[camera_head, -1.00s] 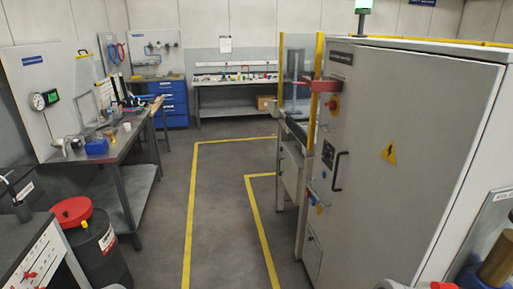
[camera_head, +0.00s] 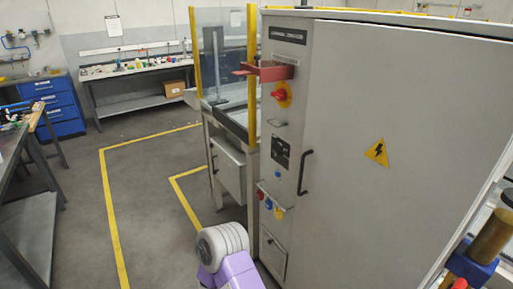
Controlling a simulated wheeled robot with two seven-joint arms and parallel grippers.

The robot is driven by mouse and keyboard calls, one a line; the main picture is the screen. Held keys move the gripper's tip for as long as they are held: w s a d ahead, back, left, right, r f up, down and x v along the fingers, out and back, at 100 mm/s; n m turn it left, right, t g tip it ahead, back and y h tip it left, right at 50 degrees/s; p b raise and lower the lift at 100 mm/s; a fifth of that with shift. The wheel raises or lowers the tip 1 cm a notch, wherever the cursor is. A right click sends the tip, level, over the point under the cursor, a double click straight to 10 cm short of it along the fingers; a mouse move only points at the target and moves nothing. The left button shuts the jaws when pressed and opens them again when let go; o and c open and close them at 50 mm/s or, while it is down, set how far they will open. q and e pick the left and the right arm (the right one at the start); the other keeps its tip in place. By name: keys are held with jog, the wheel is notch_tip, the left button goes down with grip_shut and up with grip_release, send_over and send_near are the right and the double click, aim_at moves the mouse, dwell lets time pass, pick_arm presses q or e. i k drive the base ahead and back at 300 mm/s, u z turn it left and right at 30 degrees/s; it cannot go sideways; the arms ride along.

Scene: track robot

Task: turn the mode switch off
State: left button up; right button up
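A grey control cabinet (camera_head: 400,110) fills the right half of the view. A red rotary switch (camera_head: 281,95) on a yellow plate sits high on its narrow front panel, under a red bracket (camera_head: 268,71). Lower on the panel are a small blue button (camera_head: 277,174) and a row with a red knob (camera_head: 260,194), a blue knob (camera_head: 268,203) and a yellow one (camera_head: 279,213). Which one is the mode switch I cannot tell; labels are too small to read. Neither gripper shows; only a purple and grey link of one of my arms rises at the bottom centre.
A black door handle (camera_head: 305,172) sticks out from the cabinet. A glass guard with yellow posts (camera_head: 252,80) stands left of it. Yellow floor lines (camera_head: 112,220) cross open floor. A blue drawer unit (camera_head: 52,100) and a workbench (camera_head: 140,75) stand at the back.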

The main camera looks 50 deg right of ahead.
aim_at(277, 152)
jog(key=z, duration=0.7)
jog(key=i, duration=0.85)
jog(key=z, duration=1)
